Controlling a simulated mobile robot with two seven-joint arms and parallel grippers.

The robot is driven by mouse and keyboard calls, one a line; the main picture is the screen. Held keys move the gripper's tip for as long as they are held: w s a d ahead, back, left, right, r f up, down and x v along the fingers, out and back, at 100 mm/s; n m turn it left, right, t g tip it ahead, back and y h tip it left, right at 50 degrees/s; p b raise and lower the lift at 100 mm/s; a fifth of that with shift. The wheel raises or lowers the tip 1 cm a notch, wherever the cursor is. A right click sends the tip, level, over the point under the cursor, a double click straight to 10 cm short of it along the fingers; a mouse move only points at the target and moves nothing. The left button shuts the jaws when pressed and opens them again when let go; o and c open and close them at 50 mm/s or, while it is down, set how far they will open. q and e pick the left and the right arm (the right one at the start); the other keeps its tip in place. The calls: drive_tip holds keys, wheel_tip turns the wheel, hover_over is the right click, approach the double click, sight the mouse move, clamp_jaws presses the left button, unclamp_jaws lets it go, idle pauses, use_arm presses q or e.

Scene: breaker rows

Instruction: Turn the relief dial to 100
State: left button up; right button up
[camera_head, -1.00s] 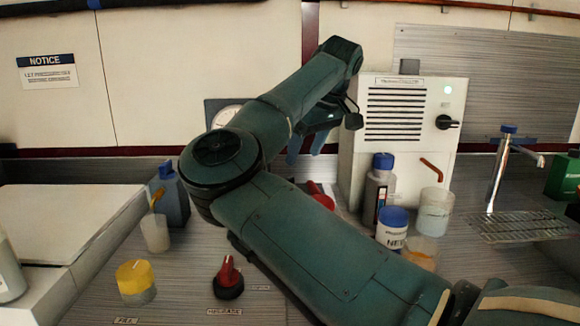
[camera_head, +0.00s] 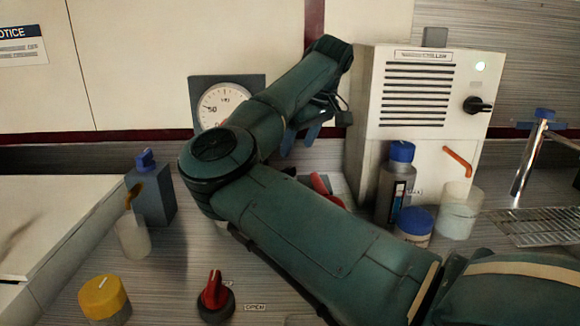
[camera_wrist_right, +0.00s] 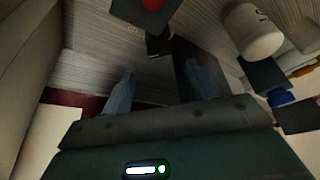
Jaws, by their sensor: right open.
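A round white gauge (camera_head: 220,104) on a dark plate hangs at the back wall; its dial shows a 50, and my right arm covers its lower right. A red-handled knob on a black base (camera_head: 215,298) stands at the front of the counter, with a small label beside it. Another red handle (camera_head: 326,190) shows partly behind my right arm. I cannot tell which is the relief dial. In the wrist view, the open fingers (camera_wrist_right: 160,90) point toward a dark block with a red part (camera_wrist_right: 152,4).
A chiller box (camera_head: 415,120) with a black knob stands at the back right. Bottles and a beaker (camera_head: 460,210) stand before it. A tap (camera_head: 535,150) is at far right.

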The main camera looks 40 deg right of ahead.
drive_tip(key=x, duration=0.7)
drive_tip(key=shift+w+f, duration=0.1)
drive_tip(key=shift+f, duration=0.15)
drive_tip(key=shift+c, duration=0.3)
drive_tip(key=c, duration=0.9)
